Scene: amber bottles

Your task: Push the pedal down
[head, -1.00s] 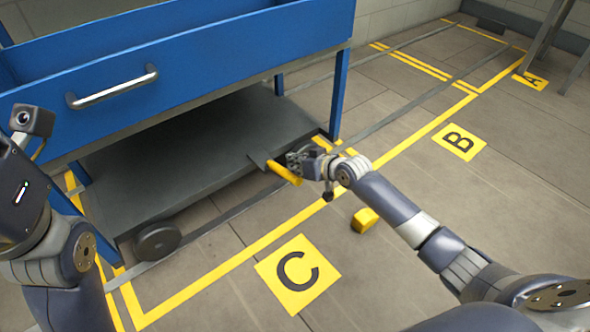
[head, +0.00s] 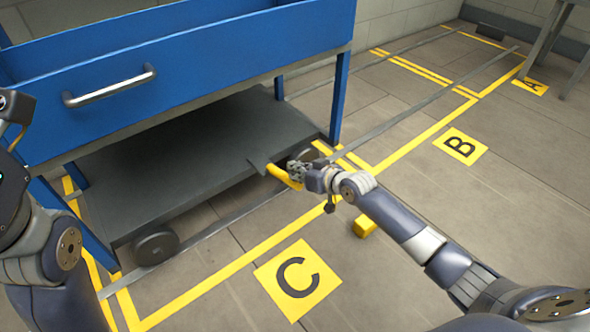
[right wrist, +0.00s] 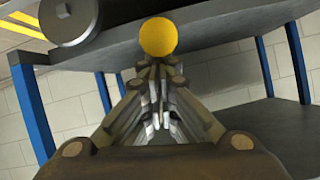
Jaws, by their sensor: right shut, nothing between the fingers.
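The yellow pedal (head: 283,177) sticks out from the right end of the blue cart's grey lower shelf. My right gripper (head: 295,171) is shut and empty, at the pedal's outer end. In the head view it overlaps the pedal's upper side; whether they touch I cannot tell. In the right wrist view the pedal's round yellow end (right wrist: 158,37) shows just beyond the shut fingertips (right wrist: 157,65). My left arm shows at the left edge of the head view, with its fingers out of view.
The blue cart (head: 200,100) with a metal handle (head: 110,85) stands on dark wheels (head: 156,246). A yellow block (head: 364,224) lies on the floor below my right forearm. Yellow floor plates C (head: 268,270), B (head: 475,149) and A (head: 521,84) lie to the right. The floor between them is clear.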

